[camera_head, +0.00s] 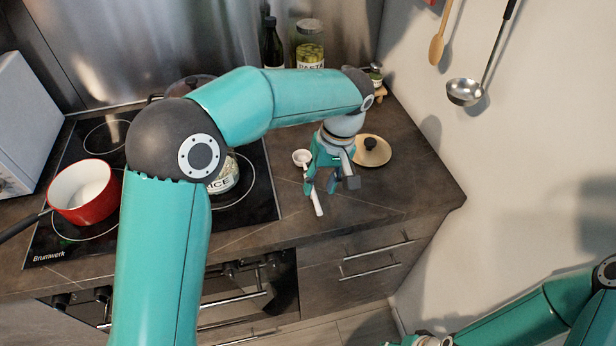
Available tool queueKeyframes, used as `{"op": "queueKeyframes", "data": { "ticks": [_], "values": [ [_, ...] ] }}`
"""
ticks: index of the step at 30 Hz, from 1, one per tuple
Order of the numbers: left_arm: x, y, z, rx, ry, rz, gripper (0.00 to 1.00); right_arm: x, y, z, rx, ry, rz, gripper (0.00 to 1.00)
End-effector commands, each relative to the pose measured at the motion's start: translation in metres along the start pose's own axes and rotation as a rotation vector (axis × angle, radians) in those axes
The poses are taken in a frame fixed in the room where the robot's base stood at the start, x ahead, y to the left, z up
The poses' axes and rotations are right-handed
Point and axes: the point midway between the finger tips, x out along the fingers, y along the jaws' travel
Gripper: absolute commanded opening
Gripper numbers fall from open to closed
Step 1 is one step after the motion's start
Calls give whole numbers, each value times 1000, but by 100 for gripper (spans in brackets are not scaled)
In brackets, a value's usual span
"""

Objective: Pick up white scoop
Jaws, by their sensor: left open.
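The white scoop (316,203) lies on the dark countertop to the right of the stove. Its small round bowl (301,157) is at the back and its handle points toward the counter's front edge. My left gripper (331,185) is above the scoop, pointing down, with its fingers apart. Part of the scoop's handle is hidden behind the gripper. I cannot tell whether the fingers touch it. My right arm shows at the lower right, but its gripper fingers are not in view.
A wooden lid (375,152) with a dark knob lies right of the gripper. A red pot (85,192) and a rice jar (225,177) stand on the stove (260,208). A pasta jar (309,45) and a dark bottle (272,45) stand behind. The counter's front right is clear.

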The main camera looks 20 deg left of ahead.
Motion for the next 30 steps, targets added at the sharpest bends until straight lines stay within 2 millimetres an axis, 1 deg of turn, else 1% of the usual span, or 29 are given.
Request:
{"op": "queueKeyframes", "data": {
  "ticks": [3, 6, 9, 17, 24, 25, 30],
  "values": [
    [17, -1, -2, 1, -3, -4, 41, -5, -2, 0, 0, 0, 0, 41],
    [31, -1, -2, 1, -4, -4, 41, -5, -2, 0, 0, 0, 0, 41],
    [40, -1, -2, 0, -2, -2, 41, -6, -2, 0, 0, 0, 0, 41],
    [42, 0, -3, 0, -1, 0, 41, -6, -2, 0, 0, 0, 0, 41],
    [42, 0, -3, 0, -1, 0, 1, -6, -2, 0, 0, 0, 0, 41],
    [42, 0, -3, 0, -1, 0, 0, -6, -2, 0, 0, 0, 0, 41],
    [42, 0, -3, 0, -1, 0, 0, -6, -2, 0, 0, 0, 0, 41]
  ]
}}
